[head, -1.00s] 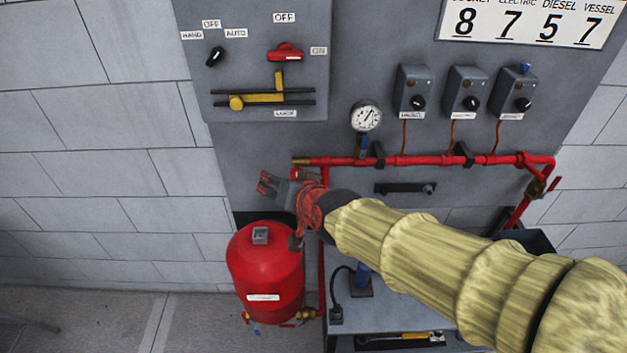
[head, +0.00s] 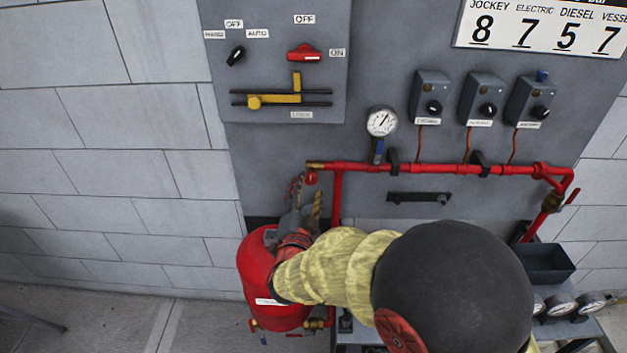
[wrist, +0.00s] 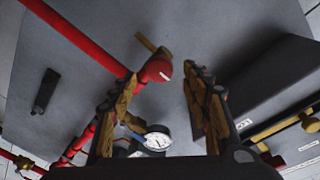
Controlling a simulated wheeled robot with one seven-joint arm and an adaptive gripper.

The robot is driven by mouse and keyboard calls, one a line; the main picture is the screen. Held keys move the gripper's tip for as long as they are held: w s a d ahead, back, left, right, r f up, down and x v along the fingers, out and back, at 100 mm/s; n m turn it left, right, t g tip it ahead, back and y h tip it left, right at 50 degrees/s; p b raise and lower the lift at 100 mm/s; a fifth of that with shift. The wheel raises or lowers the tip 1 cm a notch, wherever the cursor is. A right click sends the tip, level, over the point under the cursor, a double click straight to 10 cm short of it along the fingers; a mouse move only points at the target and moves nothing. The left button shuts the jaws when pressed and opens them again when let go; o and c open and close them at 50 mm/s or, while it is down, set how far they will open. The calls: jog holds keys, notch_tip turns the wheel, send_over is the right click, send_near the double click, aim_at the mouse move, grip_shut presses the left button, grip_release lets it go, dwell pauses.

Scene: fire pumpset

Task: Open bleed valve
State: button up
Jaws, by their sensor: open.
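The red pipe (head: 430,169) ends at its left in a brass stub (head: 316,166) with a small red valve handle (head: 311,178) under it. This looks like the bleed valve, though no label confirms it. In the wrist view the red handle (wrist: 156,69) and the brass stub (wrist: 146,42) show just beyond my fingertips. My gripper (head: 307,189) is open and empty, pointing up just below the pipe end. In the wrist view my gripper (wrist: 158,82) has its two fingers either side of the handle's line. Whether they touch it cannot be told.
The red vessel (head: 256,265) stands below my gripper, partly hidden by my arm. A pressure gauge (head: 381,122) with a blue-handled valve (head: 376,152) is right of the pipe end. The control panel (head: 275,75) is above. The wall at left (head: 120,150) is clear.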

aim_at(310, 180)
jog(key=shift+w+d+b, duration=0.2)
jog(key=shift+w, duration=1.1)
jog(key=shift+w+d+b, duration=0.15)
jog(key=shift+w+b, duration=0.05)
jog(key=shift+w, duration=1.1)
jog(key=c, duration=0.3)
jog(key=c, duration=0.7)
jog(key=shift+c, duration=0.9)
